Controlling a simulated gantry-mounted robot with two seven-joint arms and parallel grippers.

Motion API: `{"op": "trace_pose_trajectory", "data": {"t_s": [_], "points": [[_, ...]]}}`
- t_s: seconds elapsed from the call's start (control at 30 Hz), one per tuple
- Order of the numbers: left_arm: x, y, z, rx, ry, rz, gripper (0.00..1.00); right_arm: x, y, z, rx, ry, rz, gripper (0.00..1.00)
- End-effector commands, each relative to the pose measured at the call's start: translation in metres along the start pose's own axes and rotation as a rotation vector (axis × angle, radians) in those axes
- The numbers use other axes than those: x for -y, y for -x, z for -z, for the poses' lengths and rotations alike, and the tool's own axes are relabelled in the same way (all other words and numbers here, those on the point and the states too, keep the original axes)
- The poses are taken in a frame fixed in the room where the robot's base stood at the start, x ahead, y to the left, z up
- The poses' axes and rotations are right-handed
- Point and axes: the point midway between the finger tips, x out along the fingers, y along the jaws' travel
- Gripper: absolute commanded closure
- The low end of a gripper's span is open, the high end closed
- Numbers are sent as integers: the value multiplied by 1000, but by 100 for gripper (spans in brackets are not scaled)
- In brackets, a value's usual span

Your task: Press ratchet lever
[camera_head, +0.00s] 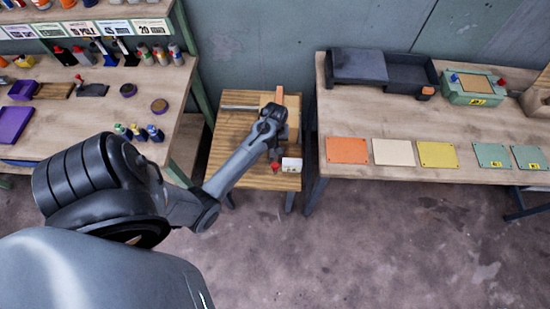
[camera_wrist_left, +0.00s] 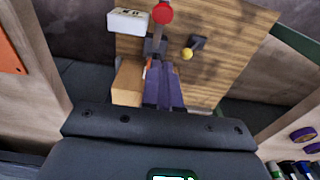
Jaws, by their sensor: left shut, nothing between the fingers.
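A lever with a red round knob (camera_wrist_left: 162,13) stands on the small wooden table; its red knob also shows in the head view (camera_head: 276,168). A second, shorter dark lever with a yellow knob (camera_wrist_left: 187,54) sits beside it in the wrist view. A white box (camera_wrist_left: 128,22) with dark marks is next to the red-knobbed lever, also seen in the head view (camera_head: 292,164). My left gripper (camera_wrist_left: 162,68) is shut and empty, its fingertips close to the red lever's base; contact cannot be told. In the head view the left gripper (camera_head: 274,151) is over the table. My right gripper is not in view.
A wooden block (camera_wrist_left: 127,82) stands beside my fingers. The small table (camera_head: 229,150) sits between a left bench (camera_head: 75,130) with bottles and pucks and a right bench (camera_head: 390,125) with coloured plates, a dark tray and a green box. Open floor lies in front.

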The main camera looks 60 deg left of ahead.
Motion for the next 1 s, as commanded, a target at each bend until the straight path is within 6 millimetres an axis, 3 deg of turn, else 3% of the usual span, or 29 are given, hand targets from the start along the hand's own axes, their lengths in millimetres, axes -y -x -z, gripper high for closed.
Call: {"op": "trace_pose_trajectory", "data": {"t_s": [0.5,0.73,1.0], "points": [[0,-90,0,2,1,0,100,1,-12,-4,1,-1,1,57],[0,-112,-17,1,-2,-1,100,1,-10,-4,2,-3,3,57],[0,-122,-23,0,-1,-1,100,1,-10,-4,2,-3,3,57]]}}
